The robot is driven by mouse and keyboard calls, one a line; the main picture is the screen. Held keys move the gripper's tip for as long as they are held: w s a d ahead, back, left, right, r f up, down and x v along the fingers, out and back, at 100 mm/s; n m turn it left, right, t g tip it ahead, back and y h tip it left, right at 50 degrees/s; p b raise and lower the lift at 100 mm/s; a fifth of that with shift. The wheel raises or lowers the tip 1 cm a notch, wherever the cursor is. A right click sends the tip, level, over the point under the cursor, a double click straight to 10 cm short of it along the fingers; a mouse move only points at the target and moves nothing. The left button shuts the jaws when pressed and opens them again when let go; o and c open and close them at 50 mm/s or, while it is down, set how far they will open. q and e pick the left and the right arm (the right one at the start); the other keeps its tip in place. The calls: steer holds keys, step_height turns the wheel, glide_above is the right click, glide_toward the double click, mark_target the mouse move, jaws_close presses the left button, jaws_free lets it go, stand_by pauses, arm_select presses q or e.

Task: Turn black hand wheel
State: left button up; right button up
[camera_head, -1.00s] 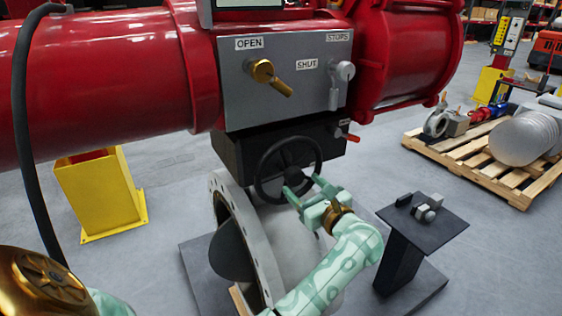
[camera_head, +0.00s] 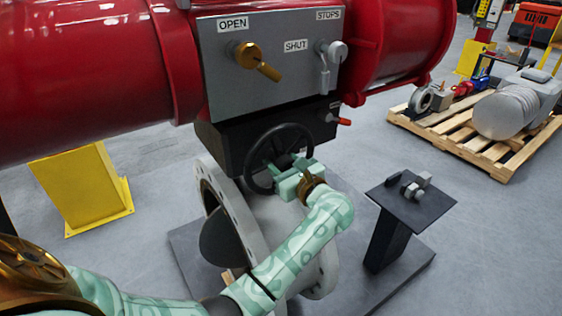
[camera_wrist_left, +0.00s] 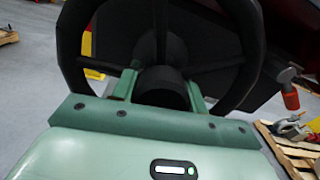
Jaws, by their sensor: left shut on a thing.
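The black hand wheel (camera_head: 254,152) stands upright on the front of a black housing under the grey panel. It also fills the upper part of the left wrist view (camera_wrist_left: 238,40). My left gripper (camera_head: 284,168), pale green, is at the wheel's lower right in the head view. In the left wrist view its two fingers (camera_wrist_left: 160,88) reach in on either side of the wheel's dark centre hub, and it is shut on the wheel. The fingertips are partly hidden by the wheel and the gripper body. My right gripper is not in view.
Above the wheel, the grey panel (camera_head: 290,82) carries a brass lever (camera_head: 257,62) and a grey lever (camera_head: 326,62). A red-tipped lever (camera_head: 339,120) sticks out right of the wheel. A dark stand (camera_head: 388,245) and a pallet (camera_head: 470,140) are to the right.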

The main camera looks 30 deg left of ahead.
arm_select(q)
steer(key=n+b, duration=0.1)
steer(key=b, duration=0.1)
steer(key=f+n+b, duration=0.1)
steer(key=b, duration=0.2)
steer(key=shift+w+n, duration=0.1)
steer(key=shift+n, duration=0.3)
steer(key=shift+r+n+b, duration=0.3)
steer(key=shift+n+b, duration=0.25)
steer(key=shift+n, duration=0.05)
steer(key=shift+r, duration=0.25)
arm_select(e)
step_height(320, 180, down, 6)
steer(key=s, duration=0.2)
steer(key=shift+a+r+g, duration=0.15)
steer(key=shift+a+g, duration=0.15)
arm_select(q)
steer(key=o, duration=1.4)
